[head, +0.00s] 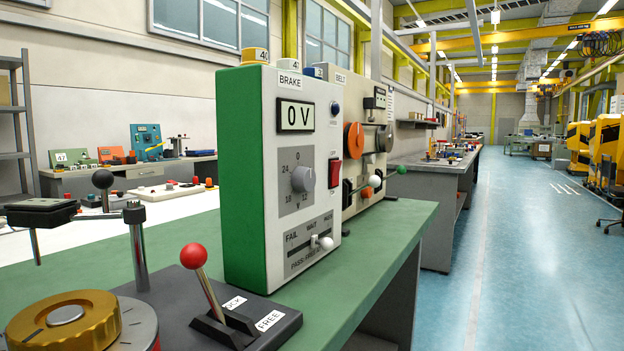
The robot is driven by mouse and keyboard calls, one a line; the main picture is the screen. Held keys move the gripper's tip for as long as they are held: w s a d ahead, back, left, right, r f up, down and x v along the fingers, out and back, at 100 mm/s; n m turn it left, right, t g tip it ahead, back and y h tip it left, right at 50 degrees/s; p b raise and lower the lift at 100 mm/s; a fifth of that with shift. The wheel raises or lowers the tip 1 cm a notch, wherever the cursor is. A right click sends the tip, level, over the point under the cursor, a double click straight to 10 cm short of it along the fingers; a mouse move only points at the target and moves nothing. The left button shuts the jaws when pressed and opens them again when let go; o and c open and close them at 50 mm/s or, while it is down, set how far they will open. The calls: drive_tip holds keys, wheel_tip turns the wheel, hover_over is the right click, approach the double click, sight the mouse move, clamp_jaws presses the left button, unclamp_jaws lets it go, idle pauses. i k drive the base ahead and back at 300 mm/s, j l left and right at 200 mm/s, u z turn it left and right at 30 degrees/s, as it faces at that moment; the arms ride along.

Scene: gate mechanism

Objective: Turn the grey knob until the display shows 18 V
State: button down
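The grey knob (303,178) sits on a grey dial plate on the front of the green and white BRAKE box. Around it I read 0 at the top, 24 at upper left, 18 at lower left and 12 at the bottom. The pointer direction is too small to tell. The display (296,116) above the knob reads 0 V. A red rocker switch (335,172) is to the right of the knob. My gripper is not in this view.
A white-knobbed slider (325,243) is low on the BRAKE box. A red-ball lever (194,257) and a gold dial (66,320) stand in front at left. The BELT box (365,115) with orange knobs stands behind. The blue floor (520,250) at right is mostly clear.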

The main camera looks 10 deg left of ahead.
sight(303, 178)
drive_tip(key=u, duration=0.95)
